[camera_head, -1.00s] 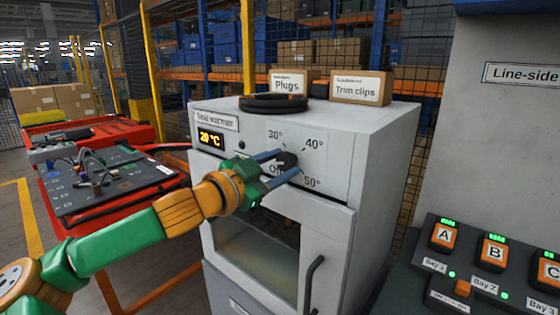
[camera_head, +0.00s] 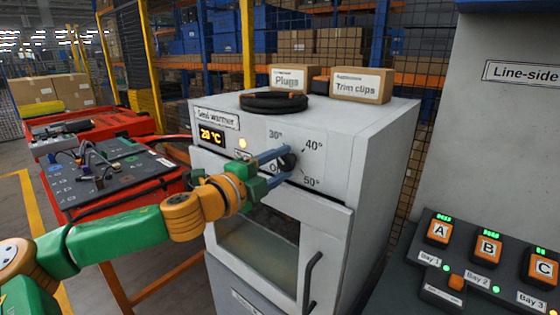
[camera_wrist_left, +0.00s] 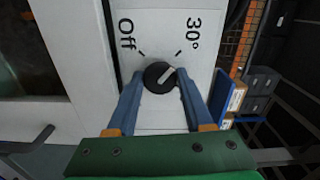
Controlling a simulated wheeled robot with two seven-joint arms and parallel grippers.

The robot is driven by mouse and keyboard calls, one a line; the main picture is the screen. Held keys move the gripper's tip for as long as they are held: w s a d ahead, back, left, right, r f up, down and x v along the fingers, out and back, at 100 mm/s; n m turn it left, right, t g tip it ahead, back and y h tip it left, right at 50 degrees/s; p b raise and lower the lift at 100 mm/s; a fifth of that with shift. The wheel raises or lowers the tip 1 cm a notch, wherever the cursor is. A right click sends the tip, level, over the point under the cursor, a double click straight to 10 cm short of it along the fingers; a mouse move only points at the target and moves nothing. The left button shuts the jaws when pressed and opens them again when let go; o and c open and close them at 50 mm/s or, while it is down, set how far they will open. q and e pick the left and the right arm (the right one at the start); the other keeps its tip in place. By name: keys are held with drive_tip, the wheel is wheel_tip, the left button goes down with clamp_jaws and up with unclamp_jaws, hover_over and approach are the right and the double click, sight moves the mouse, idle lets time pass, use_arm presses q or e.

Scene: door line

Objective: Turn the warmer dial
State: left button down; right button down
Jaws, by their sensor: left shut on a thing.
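The warmer dial (camera_head: 289,162) is a round black knob on the front panel of the white seal warmer (camera_head: 378,150). Marks for Off, 30°, 40° and 50° surround it. In the left wrist view the dial (camera_wrist_left: 158,77) has a white pointer line, directed close to the 30° mark and away from Off. My left gripper (camera_head: 278,164) is shut on the dial, with one blue finger on each side; it also shows in the left wrist view (camera_wrist_left: 158,92). The display (camera_head: 211,135) reads 20 °C, and a small lamp (camera_head: 242,143) beside it glows orange. My right gripper is not in view.
A black coil (camera_head: 273,102), a Plugs box (camera_head: 297,78) and a Trim clips box (camera_head: 361,85) sit on the warmer. The door handle (camera_head: 313,282) projects below. A red cart (camera_head: 120,190) stands left, a button console (camera_head: 480,262) right.

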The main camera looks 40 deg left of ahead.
use_arm(q)
drive_tip(key=m+p, duration=0.1)
drive_tip(key=m, duration=0.4)
drive_tip(key=m+p, duration=0.1)
drive_tip(key=m, duration=0.4)
drive_tip(key=shift+p, duration=0.35)
drive_tip(key=m+p, duration=0.1)
drive_tip(key=m, duration=0.3)
drive_tip(key=shift+d+f+m, duration=0.1)
drive_tip(key=shift+m, duration=2.4)
drive_tip(key=shift+c, duration=1.5)
unclamp_jaws()
